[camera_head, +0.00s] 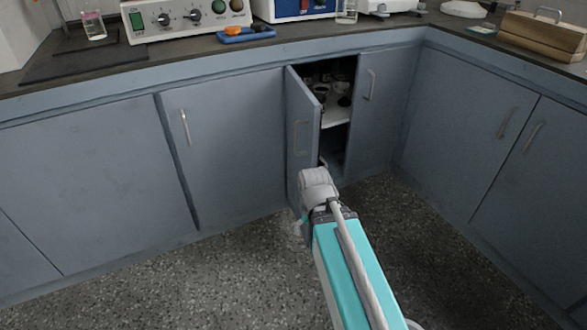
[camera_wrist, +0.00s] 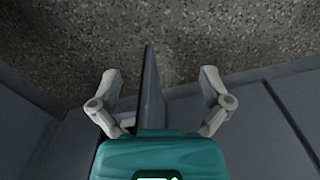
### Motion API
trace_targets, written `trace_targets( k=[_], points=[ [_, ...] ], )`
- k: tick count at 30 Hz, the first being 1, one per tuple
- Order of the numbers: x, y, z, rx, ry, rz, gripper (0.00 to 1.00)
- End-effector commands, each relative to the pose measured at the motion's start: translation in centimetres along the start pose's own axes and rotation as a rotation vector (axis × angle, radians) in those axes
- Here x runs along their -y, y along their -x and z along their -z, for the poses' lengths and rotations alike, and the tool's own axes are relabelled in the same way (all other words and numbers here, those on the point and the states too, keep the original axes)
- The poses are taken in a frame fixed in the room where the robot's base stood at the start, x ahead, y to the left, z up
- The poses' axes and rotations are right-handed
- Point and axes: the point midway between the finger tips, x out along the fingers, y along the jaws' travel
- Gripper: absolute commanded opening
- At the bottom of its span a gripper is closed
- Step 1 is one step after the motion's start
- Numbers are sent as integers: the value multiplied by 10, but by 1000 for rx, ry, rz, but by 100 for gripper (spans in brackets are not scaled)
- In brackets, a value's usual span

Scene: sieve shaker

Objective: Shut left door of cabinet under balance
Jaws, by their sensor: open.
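In the wrist view, the door's narrow edge (camera_wrist: 150,95) runs between the two fingers of my gripper (camera_wrist: 158,72). The fingers are spread, one on each side of the door, and appear apart from it. In the head view, my arm's end is low by the door, and the fingers are mostly hidden. The right door (camera_head: 378,105) is shut. A white device, perhaps the balance (camera_head: 385,6), sits on the counter above.
Small dark items stand on a white shelf (camera_head: 336,117) inside the dark opening. Other shut cabinet fronts (camera_head: 225,140) flank it, and more (camera_head: 460,125) line the right wall. The speckled floor (camera_head: 210,275) in front is clear.

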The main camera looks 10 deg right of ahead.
Motion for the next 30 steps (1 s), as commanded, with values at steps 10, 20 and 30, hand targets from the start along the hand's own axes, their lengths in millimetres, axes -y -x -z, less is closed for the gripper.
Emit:
trace_targets(
  k=[10, 20, 30],
  points=[
    [0, 24, 0, 0, 0, 0, 26],
    [0, 85, 0, 0, 0, 0, 0],
    [0, 142, 0, 0, 0, 0, 0]
  ],
)
